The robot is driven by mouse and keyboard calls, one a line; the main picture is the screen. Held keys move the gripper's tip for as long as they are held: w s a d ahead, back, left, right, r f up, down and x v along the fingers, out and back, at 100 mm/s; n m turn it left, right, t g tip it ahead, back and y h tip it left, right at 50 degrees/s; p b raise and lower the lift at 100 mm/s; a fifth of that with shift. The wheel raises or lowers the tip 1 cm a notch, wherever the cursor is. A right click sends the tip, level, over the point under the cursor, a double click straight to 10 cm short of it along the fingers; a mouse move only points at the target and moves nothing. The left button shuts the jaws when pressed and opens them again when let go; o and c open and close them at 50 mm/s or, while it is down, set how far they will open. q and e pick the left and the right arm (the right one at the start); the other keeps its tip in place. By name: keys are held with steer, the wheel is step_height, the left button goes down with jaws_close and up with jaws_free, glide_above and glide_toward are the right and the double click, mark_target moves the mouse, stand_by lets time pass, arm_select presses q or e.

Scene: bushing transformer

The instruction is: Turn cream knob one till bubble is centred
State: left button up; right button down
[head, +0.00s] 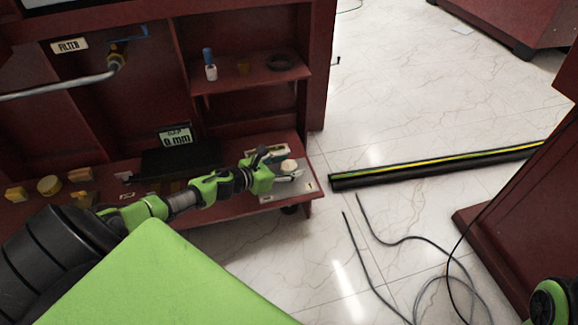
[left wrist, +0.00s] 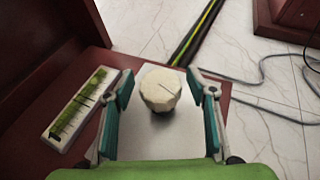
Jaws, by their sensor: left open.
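The cream knob (left wrist: 160,90) is a faceted, rounded knob with a thin dark line on top. It stands on a pale metal plate (left wrist: 158,140). My left gripper (left wrist: 161,100) is open, with one finger on each side of the knob and a visible gap on both sides. In the head view my left gripper (head: 287,172) is at the right end of the low shelf, by the cream knob (head: 289,165). The level vial (left wrist: 82,105), green with dark marks in a white frame, lies left of the knob. I cannot clearly make out its bubble.
A dark red shelf (head: 235,207) carries the plate; its right edge is close to the knob. A display reading 0 mm (head: 175,137) stands behind my left arm. Yellow blocks (head: 80,174) sit at the left. A black striped bar (head: 430,167) and cables (head: 400,240) lie on the floor.

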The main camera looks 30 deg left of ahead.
arm_select(q)
steer(key=c, duration=1.1)
steer(key=shift+d+r+p, duration=0.1)
steer(key=shift+p, duration=0.2)
